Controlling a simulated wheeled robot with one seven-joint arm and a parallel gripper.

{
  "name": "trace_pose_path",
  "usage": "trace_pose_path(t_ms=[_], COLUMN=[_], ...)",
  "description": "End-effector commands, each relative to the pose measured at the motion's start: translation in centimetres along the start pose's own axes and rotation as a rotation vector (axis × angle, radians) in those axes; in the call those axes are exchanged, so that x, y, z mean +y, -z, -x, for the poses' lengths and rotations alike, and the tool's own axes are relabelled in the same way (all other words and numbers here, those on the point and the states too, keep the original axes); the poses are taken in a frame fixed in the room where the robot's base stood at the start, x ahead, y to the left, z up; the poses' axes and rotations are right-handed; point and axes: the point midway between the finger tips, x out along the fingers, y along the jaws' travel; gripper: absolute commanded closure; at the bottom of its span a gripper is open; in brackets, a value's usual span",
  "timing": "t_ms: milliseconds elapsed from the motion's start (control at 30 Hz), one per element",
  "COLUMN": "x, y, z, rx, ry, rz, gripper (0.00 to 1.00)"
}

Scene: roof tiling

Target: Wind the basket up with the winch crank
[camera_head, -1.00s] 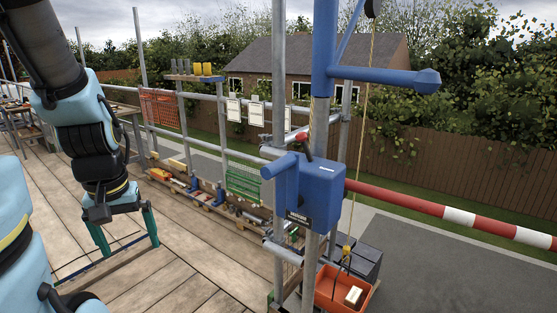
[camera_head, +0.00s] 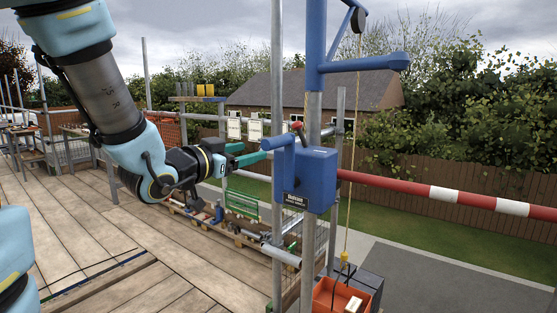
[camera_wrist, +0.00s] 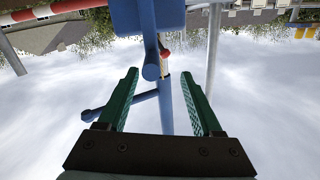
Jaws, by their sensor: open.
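The blue winch box (camera_head: 308,180) is fixed to a scaffold pole, with its blue crank handle (camera_head: 278,142) sticking out to the left. A lever with a red knob (camera_head: 297,127) stands on top of it. The orange basket (camera_head: 334,297) hangs low on the yellow rope (camera_head: 347,215) with a pale block inside. My gripper (camera_head: 258,152) is open, with its green fingers pointing at the crank handle. In the wrist view, the handle's rounded end (camera_wrist: 151,68) appears between the fingertips (camera_wrist: 159,73). I cannot tell whether they touch it.
A red and white rail (camera_head: 440,194) runs right from behind the winch. A blue hoist arm (camera_head: 365,64) sticks out above it. A grey scaffold pole (camera_head: 277,80) stands close beside the handle. The plank deck (camera_head: 90,225) at left is mostly clear.

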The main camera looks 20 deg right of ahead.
Motion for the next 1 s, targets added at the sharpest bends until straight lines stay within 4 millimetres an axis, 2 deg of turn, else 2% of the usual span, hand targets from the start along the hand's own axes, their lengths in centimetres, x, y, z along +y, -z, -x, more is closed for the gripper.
trace_pose_path(t_ms=[100,267,700,833,1000], x=[0.9,1.0,1.2,1.2,1.3], y=[0.7,1.1,1.4,1.4,1.3], z=[-0.3,-1.8,-9.3,-10.5,-10.9], rx=[0.046,0.05,0.049,0.049,0.047], ry=[-0.031,-0.036,-0.033,-0.032,-0.031], rz=[-0.004,-0.002,-0.002,-0.003,-0.005], gripper=[0.33,0.33,0.33,0.33,0.33])
